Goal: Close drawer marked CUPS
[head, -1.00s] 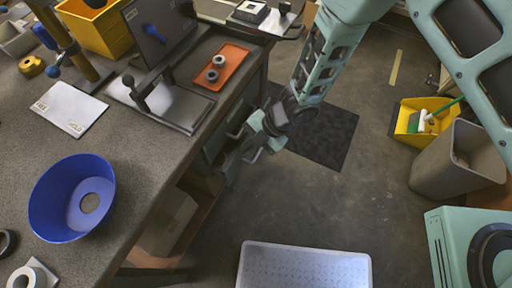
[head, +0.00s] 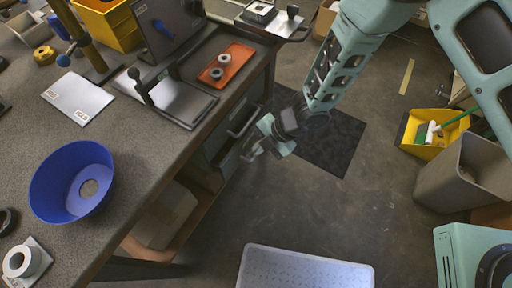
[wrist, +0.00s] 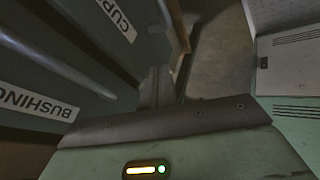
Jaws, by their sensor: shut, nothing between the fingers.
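The drawer marked CUPS (wrist: 97,38) shows its grey-green front and white label at the top of the wrist view. A drawer marked BUSHING (wrist: 25,85), its label cut off, is beside it at the left. In the head view the drawer fronts (head: 218,143) sit under the bench's right edge; their labels cannot be read there. My gripper (head: 250,152) is beside these fronts, low over the floor. In the wrist view my gripper (wrist: 161,84) is shut and empty, close to the CUPS front; whether it touches cannot be told. How far the drawer stands out is unclear.
The workbench (head: 135,140) carries a blue bowl (head: 72,182) and an orange tray (head: 226,65). A pale perforated platform (head: 306,267) is at the bottom. A grey bin (head: 465,172) and yellow dustpan (head: 428,133) stand at the right.

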